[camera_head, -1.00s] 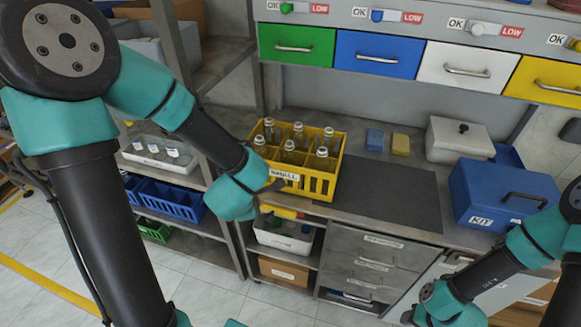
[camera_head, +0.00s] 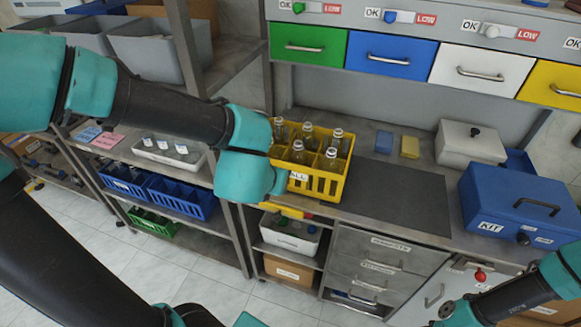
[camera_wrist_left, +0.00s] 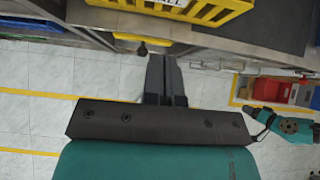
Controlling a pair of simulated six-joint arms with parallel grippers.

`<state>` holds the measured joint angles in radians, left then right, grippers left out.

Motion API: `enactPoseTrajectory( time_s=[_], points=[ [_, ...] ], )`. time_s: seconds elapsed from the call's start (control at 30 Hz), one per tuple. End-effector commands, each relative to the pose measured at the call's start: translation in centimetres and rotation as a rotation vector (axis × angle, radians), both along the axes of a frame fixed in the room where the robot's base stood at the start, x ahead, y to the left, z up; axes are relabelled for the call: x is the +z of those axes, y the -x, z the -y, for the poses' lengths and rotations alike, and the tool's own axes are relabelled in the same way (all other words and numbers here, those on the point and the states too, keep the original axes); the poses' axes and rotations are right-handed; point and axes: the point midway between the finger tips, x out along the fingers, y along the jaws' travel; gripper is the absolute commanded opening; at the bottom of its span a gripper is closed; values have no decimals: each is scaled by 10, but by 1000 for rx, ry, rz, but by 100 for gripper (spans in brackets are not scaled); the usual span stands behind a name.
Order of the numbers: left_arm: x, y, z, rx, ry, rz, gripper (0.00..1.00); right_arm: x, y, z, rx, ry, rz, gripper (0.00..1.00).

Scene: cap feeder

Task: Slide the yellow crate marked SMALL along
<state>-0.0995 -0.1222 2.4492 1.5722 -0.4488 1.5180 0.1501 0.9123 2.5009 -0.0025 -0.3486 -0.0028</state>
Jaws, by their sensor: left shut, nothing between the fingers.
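The yellow crate (camera_head: 321,186) stands upright on the workbench at the left end of the dark mat, with several bottles in it. Its front label is partly hidden behind my left wrist in the head view. The crate's lower front also shows at the top of the left wrist view (camera_wrist_left: 222,12). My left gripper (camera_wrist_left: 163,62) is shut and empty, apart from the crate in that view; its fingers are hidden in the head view. My right arm is at the lower right; its gripper shows small in the left wrist view (camera_wrist_left: 259,114), too small to read.
The dark mat (camera_head: 400,195) right of the crate is bare. Beyond it stand the blue KIT box (camera_head: 510,205) and a grey lidded box (camera_head: 465,145). Blue and yellow sponges (camera_head: 410,147) lie behind the mat. A shelf rack post (camera_head: 187,50) rises at the left.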

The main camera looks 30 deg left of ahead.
Motion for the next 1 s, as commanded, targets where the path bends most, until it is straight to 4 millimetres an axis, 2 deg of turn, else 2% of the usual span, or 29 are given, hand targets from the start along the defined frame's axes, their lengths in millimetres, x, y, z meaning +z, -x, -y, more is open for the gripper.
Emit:
enactPoseTrajectory(
  time_s=[0.37, 1.0],
  points=[
    [-15, -13, -3, -3, -4, -4, 0, 0, 0, 0, 0, 0, 0, 43],
    [-64, -62, -12, -3, -3, -5, 0, 0, 0, 0, 0, 0, 0, 43]
  ],
)
